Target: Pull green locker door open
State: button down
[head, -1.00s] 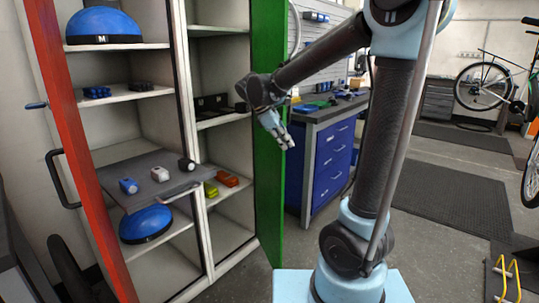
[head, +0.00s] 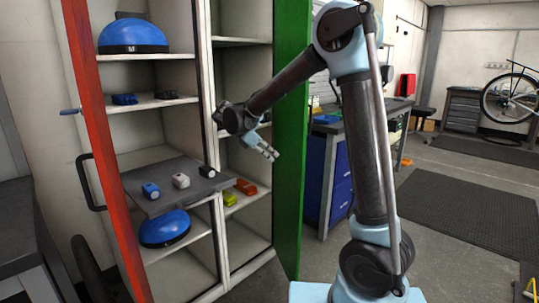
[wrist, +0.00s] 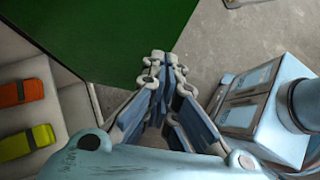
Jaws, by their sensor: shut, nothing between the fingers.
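The green locker door (head: 291,120) stands swung outward at the right side of the locker, showing its inner face at a steep angle. My gripper (head: 272,154) is in front of the locker's right compartment, with its fingertips beside or overlapping the door's inner face in the head view. In the wrist view, the fingers of my gripper (wrist: 164,62) are shut and empty, close to the lower edge of the green door (wrist: 110,35). I cannot tell whether they touch it. The door's outer face and any handle on it are hidden.
A red door (head: 97,140) with a black handle stands open on the left. The shelves hold blue helmets (head: 134,36), small lights and an orange and a yellow box. A blue workbench cabinet (head: 327,170) stands behind the green door.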

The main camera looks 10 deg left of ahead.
aim_at(298, 169)
jog(key=shift+w+d+f, duration=0.55)
jog(key=shift+d+f, duration=0.2)
jog(key=shift+d, duration=0.55)
jog(key=shift+w+d+f, duration=0.55)
jog(key=shift+d+f, duration=0.15)
jog(key=shift+d, duration=0.65)
jog(key=shift+w+d+f, duration=0.55)
jog(key=shift+d+f, duration=0.2)
jog(key=shift+d, duration=0.55)
